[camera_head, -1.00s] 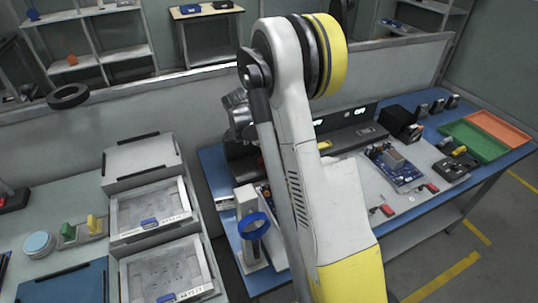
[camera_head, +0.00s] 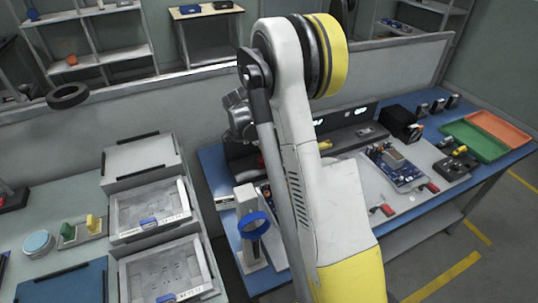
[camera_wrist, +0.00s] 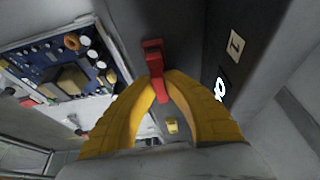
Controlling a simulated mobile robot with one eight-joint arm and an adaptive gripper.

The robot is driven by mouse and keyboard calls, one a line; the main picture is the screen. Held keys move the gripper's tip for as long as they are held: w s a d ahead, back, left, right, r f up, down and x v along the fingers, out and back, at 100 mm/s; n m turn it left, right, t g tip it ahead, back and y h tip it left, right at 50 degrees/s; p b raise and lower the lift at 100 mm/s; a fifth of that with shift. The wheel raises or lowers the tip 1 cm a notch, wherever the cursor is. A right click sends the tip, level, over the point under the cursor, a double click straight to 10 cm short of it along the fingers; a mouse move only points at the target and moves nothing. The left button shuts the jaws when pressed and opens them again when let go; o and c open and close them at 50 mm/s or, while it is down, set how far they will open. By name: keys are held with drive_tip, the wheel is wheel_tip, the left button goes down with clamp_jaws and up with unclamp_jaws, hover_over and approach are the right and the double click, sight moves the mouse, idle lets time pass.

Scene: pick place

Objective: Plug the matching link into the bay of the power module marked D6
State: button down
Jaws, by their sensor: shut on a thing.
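In the wrist view, the yellow fingers of my gripper (camera_wrist: 163,82) are closed around a red piece (camera_wrist: 153,60), which sticks out beyond the fingertips. Its far end is close to a dark grey surface; I cannot tell if they touch. A dark panel with a pale label (camera_wrist: 235,46) and a white mark (camera_wrist: 220,88) stands at right. A small yellow piece (camera_wrist: 172,126) lies below the fingers. In the head view my arm hides the gripper. No D6 marking is legible, so I cannot tell which part is that module.
A blue circuit board (camera_head: 395,166) lies on the blue-topped bench, with red-handled pieces (camera_head: 383,210) nearby. A black box (camera_head: 400,122), a green tray (camera_head: 474,141) and an orange tray (camera_head: 500,127) are farther right.

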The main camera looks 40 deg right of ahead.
drive_tip(key=shift+f+b, duration=0.45)
drive_tip(key=shift+f, duration=0.2)
idle(0.7)
drive_tip(key=c, duration=0.8)
unclamp_jaws()
drive_tip(key=shift+o, duration=0.2)
drive_tip(key=shift+r, duration=0.15)
drive_tip(key=shift+r+p, duration=2.2)
drive_tip(key=shift+r, duration=1.25)
drive_tip(key=shift+f, duration=0.1)
